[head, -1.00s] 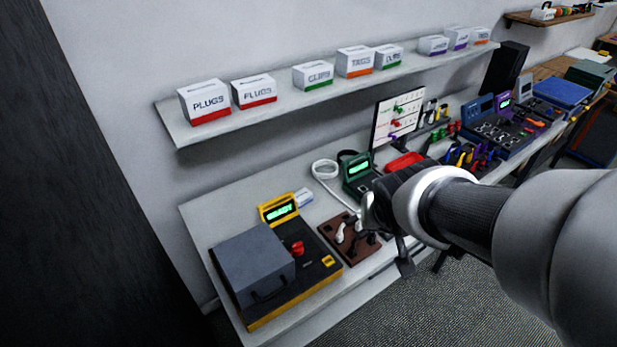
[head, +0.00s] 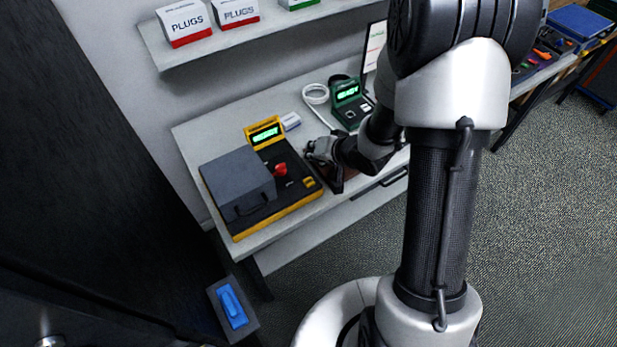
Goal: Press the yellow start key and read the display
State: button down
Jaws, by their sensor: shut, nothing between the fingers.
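The yellow and black tester (head: 240,223) sits at the left end of the white bench. A grey box with a handle (head: 237,184) covers its left part. The yellow start key (head: 309,182) is at its front right corner. A red knob (head: 281,169) stands behind the key. The display (head: 265,133) is in a yellow housing at the back and glows green; it seems to read READY. My gripper (head: 338,190) is shut and empty, just right of the tester, apart from the key and over the brown board (head: 351,176), which it largely hides.
A green device with a lit screen (head: 347,95), a coiled white cable (head: 316,95) and a small white box (head: 290,121) stand behind my gripper. A shelf with boxes (head: 190,58) hangs above. A dark panel (head: 92,130) rises at the left. Open floor lies in front.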

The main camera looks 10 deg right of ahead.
jog(key=shift+f, duration=0.15)
jog(key=b, duration=0.8)
send_over(312, 180)
notch_tip(312, 180, down, 7)
jog(key=shift+f, duration=0.15)
jog(key=shift+f+b, duration=0.45)
jog(key=shift+f, duration=0.15)
jog(key=shift+f, duration=0.1)
dwell(0.5)
jog(key=shift+f, duration=0.3)
jog(key=shift+f+b, duration=0.3)
jog(key=shift+f, duration=0.1)
dwell(0.5)
jog(key=shift+r, duration=0.1)
jog(key=shift+r+p, duration=0.7)
jog(key=shift+p, duration=0.2)
